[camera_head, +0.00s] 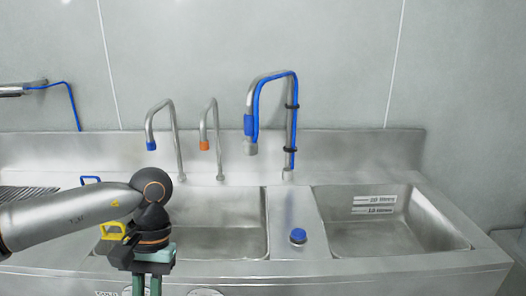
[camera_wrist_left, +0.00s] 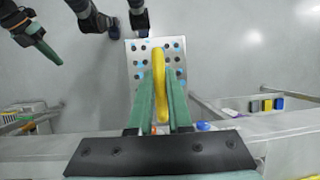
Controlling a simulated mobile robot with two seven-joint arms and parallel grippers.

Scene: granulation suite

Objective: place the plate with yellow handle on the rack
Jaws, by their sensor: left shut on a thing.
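My left gripper (camera_head: 154,285) points down at the front edge of the sink in the head view. In the left wrist view its two green fingers (camera_wrist_left: 161,105) are closed around a long yellow handle (camera_wrist_left: 158,70). A metal plate with several blue and dark spots (camera_wrist_left: 134,68) shows beyond the fingers with this handle. The plate is not visible in the head view. A separate yellow handle (camera_head: 112,231) and a blue handle (camera_head: 91,180) show near the left basin. I cannot clearly make out the rack. A dark gripper with a green finger (camera_wrist_left: 46,51), apparently my right one, shows in the left wrist view.
The steel sink has a left basin (camera_head: 225,235) and a right basin (camera_head: 385,235). Curved taps (camera_head: 290,140) rise at the back. Small black, blue and yellow pieces (camera_wrist_left: 266,104) show at right in the wrist view.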

